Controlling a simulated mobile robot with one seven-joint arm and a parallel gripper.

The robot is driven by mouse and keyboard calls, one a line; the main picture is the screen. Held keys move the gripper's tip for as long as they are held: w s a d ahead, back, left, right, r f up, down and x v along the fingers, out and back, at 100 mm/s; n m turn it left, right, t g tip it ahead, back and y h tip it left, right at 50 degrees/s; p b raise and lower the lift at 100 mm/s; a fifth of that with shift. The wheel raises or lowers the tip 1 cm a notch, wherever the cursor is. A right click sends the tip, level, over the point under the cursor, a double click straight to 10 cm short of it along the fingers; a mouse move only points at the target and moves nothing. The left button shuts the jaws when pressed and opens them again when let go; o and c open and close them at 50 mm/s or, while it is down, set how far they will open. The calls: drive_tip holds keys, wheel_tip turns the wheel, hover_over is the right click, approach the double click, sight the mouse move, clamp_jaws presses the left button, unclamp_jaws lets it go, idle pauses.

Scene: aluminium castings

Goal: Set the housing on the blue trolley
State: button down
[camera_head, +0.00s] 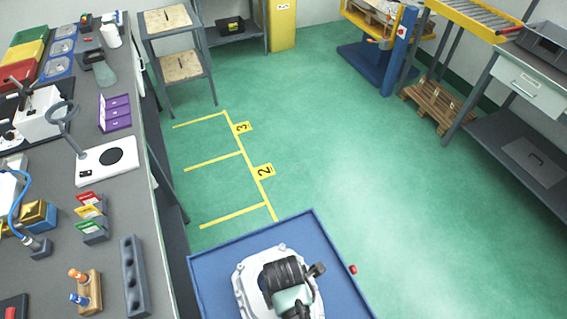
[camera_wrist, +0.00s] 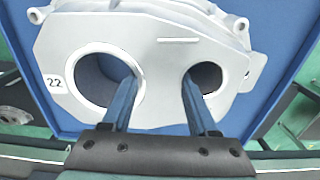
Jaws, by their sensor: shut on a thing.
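The housing (camera_head: 246,284), a pale grey aluminium casting with two round bores, is over the top of the blue trolley (camera_head: 213,271) in the head view. Whether its underside touches the trolley top cannot be seen. In the wrist view the housing (camera_wrist: 215,32) carries a "22" label, with the blue trolley top (camera_wrist: 283,25) behind it. My gripper (camera_wrist: 158,82) has one finger in each bore and is shut on the wall between them. In the head view my wrist covers the middle of the housing, and the fingertips are hidden.
A grey workbench (camera_head: 128,204) with tools and bins runs along the left. Yellow floor markings (camera_head: 240,150) lie beyond the trolley. A small red part (camera_head: 353,269) shows at the trolley's right edge. The green floor (camera_head: 400,200) to the right is clear.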

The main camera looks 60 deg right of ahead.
drive_tip(key=shift+w+f, duration=0.1)
drive_tip(key=shift+w, duration=0.05)
drive_tip(key=shift+c, duration=0.8)
unclamp_jaws()
